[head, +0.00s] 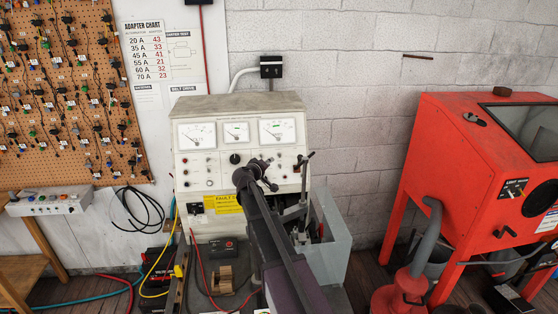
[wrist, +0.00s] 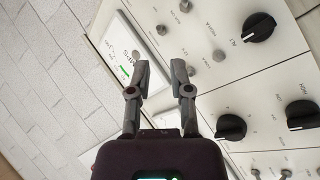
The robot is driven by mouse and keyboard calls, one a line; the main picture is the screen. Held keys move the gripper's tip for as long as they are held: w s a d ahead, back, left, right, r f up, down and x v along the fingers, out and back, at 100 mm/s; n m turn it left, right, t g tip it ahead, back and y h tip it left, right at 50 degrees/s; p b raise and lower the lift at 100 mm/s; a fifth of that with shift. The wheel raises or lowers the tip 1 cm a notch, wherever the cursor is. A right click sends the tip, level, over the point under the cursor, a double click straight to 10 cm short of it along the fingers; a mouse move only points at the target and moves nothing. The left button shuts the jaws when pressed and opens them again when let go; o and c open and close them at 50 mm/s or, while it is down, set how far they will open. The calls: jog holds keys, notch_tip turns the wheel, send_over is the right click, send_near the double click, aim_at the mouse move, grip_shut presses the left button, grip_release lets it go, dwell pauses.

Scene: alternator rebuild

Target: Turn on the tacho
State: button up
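The test bench panel (head: 222,183) is a cream cabinet front with three dial gauges across its top. No tacho label is readable, so I cannot tell which control is the tacho's. My gripper (head: 264,174) is in front of the panel, below the middle gauge (head: 236,132), and hides part of the controls. In the wrist view my gripper (wrist: 161,73) is open, with nothing seen between its fingers. A gauge with a green mark (wrist: 124,68) lies behind the left finger. Small metal switches or lamps, such as one toggle (wrist: 218,55), sit right of the fingers.
Black rotary knobs (wrist: 258,27) stand out from the panel, with another knob (wrist: 231,127) close to the right finger. A red blasting cabinet (head: 462,180) stands at the right. A pegboard (head: 70,90) hangs at the left.

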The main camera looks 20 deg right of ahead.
aim_at(279, 157)
jog(key=b+x, duration=0.1)
jog(key=x, duration=0.8)
jog(key=shift+s+b, duration=0.1)
jog(key=shift+b, duration=0.2)
jog(key=shift+a, duration=0.1)
grip_shut()
